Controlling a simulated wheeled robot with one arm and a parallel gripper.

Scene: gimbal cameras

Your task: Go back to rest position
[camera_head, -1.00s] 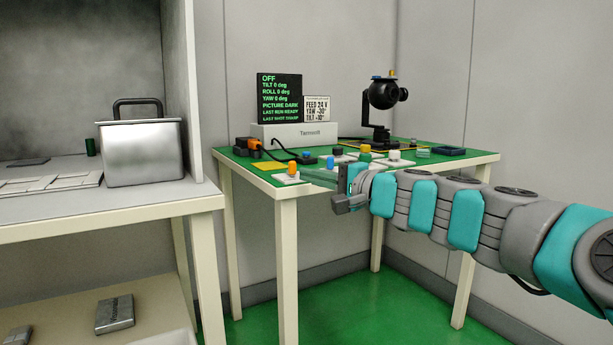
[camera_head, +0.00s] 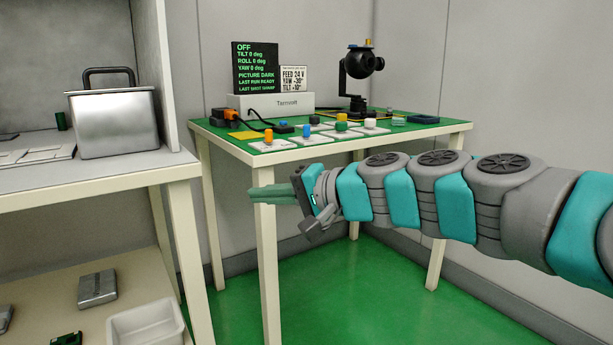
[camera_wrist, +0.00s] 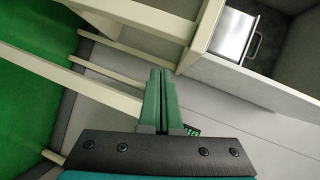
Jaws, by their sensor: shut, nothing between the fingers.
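My gripper (camera_head: 272,194) shows in the head view with its green fingers shut and empty. It points left, in front of the green-topped table (camera_head: 235,142) and below the level of its top, overlapping a front leg in the picture. In the wrist view my gripper (camera_wrist: 160,85) has its two green fingers side by side with nothing held. My arm reaches in from the right. The gimbal camera (camera_head: 362,64), a black ball on a stand, stands at the back of the table. Several coloured knobs on white plates lie on the table top.
A black display (camera_head: 256,67) reads OFF, above a white Tarnsoft box (camera_head: 270,105). A shelf unit on the left holds a lidded metal container (camera_head: 115,122). A white bin (camera_head: 147,325) sits on its lower shelf. The green floor (camera_head: 330,290) in front of the table is clear.

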